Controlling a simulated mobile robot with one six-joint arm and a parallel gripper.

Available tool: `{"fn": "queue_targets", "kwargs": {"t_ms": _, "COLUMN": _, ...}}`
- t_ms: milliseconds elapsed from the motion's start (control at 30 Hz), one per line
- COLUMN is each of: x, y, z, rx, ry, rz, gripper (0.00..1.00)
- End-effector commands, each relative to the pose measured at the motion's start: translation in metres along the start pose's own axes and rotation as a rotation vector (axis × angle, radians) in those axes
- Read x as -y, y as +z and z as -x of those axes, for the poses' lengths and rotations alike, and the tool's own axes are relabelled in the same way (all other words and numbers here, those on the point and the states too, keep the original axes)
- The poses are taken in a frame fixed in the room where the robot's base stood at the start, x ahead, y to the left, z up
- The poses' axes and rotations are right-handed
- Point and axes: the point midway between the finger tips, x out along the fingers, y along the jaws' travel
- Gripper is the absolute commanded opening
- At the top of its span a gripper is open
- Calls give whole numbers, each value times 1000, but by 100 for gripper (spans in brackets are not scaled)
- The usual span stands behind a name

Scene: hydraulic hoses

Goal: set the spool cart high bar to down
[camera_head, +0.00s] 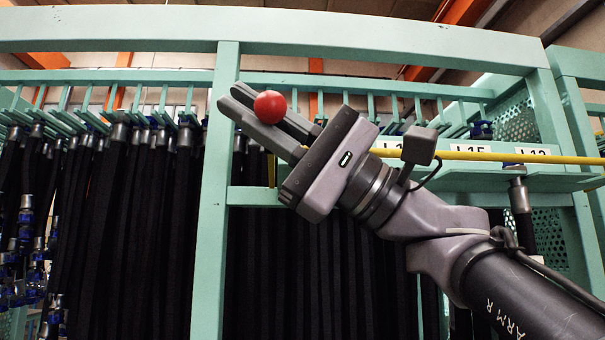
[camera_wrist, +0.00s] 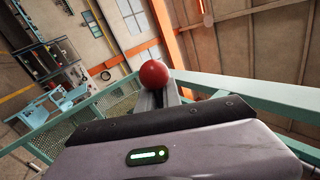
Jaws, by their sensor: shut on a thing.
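A round red ball (camera_head: 270,107), like a lever knob, sits at the fingers of my gripper (camera_head: 233,97), in front of the green frame. My gripper is shut on the red ball, with the fingertips reaching past it to the upper left. The red ball also shows in the wrist view (camera_wrist: 153,75), at the fingers (camera_wrist: 158,96). A thin yellow bar (camera_head: 480,156) runs across the frame behind my gripper. I cannot tell whether it is joined to the ball.
A pale green rack frame (camera_head: 220,190) stands close, with a top beam (camera_head: 300,30) above my gripper. Many black hoses (camera_head: 130,220) hang in the rack. White labels (camera_head: 470,146) are on a rail at right. The wrist view shows orange beams (camera_wrist: 170,30) overhead.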

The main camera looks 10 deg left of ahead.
Motion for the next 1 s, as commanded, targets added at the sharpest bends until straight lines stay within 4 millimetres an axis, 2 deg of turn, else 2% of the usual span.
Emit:
{"fn": "queue_targets", "kwargs": {"t_ms": 33, "x": -7, "y": 1, "z": 4, "rx": 18, "ry": 2, "rz": 20, "gripper": 0}}
{"fn": "queue_targets", "kwargs": {"t_ms": 300, "x": -19, "y": 3, "z": 12, "rx": 27, "ry": 4, "rz": 34, "gripper": 0}}
{"fn": "queue_targets", "kwargs": {"t_ms": 933, "x": -25, "y": 0, "z": 16, "rx": 23, "ry": 9, "rz": 27, "gripper": 0}}
{"fn": "queue_targets", "kwargs": {"t_ms": 967, "x": -25, "y": 0, "z": 16, "rx": 23, "ry": 9, "rz": 26, "gripper": 16}}
{"fn": "queue_targets", "kwargs": {"t_ms": 1000, "x": -25, "y": 0, "z": 16, "rx": 23, "ry": 9, "rz": 27, "gripper": 24}}
